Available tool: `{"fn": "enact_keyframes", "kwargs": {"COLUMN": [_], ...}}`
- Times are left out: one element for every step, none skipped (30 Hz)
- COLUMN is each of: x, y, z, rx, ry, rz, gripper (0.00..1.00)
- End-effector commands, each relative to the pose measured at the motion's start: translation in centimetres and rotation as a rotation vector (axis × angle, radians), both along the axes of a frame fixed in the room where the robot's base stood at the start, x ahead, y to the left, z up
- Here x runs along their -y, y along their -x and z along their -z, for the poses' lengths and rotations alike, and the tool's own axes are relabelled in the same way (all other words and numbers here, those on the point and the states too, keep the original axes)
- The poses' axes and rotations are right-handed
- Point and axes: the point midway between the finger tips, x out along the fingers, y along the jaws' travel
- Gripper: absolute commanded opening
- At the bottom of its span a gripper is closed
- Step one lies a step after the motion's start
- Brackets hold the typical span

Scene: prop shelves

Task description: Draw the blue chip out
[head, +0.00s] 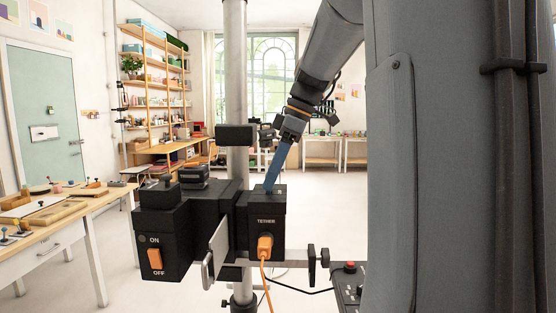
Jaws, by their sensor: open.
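A slim blue strip (278,166), the only long blue piece near my gripper, slants down from the gripper to the top of a black box (266,238) marked TETHER. I take it as the blue chip, but cannot be sure. Its lower end meets the box top; how deep it sits is hidden. My gripper (288,137) is at the strip's upper end, pointing down and left. The jaws are open and small in this view; I cannot tell whether they touch the strip.
An orange plug (264,246) with a cable is in the box front. An orange ON/OFF switch (154,258) is on the black housing to the left. A wooden table (70,213) with small props stands at left. Shelves (157,85) stand behind. The pale floor (325,207) behind is clear.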

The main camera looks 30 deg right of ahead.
Motion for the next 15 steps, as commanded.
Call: {"fn": "enact_keyframes", "kwargs": {"x": [-0.09, -0.1, -0.11, -0.11, -0.1, -0.08, -0.08, -0.08, -0.08, -0.08, -0.08, -0.08, -0.08, -0.07, -0.07], "y": [0.0, -0.02, -0.04, -0.05, -0.04, -0.04, -0.04, -0.04, -0.04, -0.04, -0.04, -0.04, -0.04, -0.05, -0.05], "z": [0.2, 0.28, 0.35, 0.38, 0.4, 0.41, 0.41, 0.4, 0.4, 0.4, 0.4, 0.39, 0.39, 0.39, 0.39], "rx": [-0.001, -0.001, -0.001, 0.0, -0.001, -0.001, 0.0, 0.0, 0.0, 0.0, 0.0, 0.0, 0.0, 0.0, 0.0], "ry": [-0.001, -0.001, -0.001, 0.0, 0.0, 0.0, 0.0, 0.0, 0.0, 0.0, 0.0, 0.0, 0.0, 0.0, 0.0], "rz": [0.0, 0.0, 0.001, 0.001, 0.002, 0.002, 0.002, 0.002, 0.002, 0.002, 0.002, 0.002, 0.002, 0.002, 0.002], "gripper": [0.48, 0.48, 0.48, 0.48, 0.48, 0.48, 0.48, 0.48, 0.48, 0.48, 0.43, 0.37, 0.32, 0.27, 0.2]}}
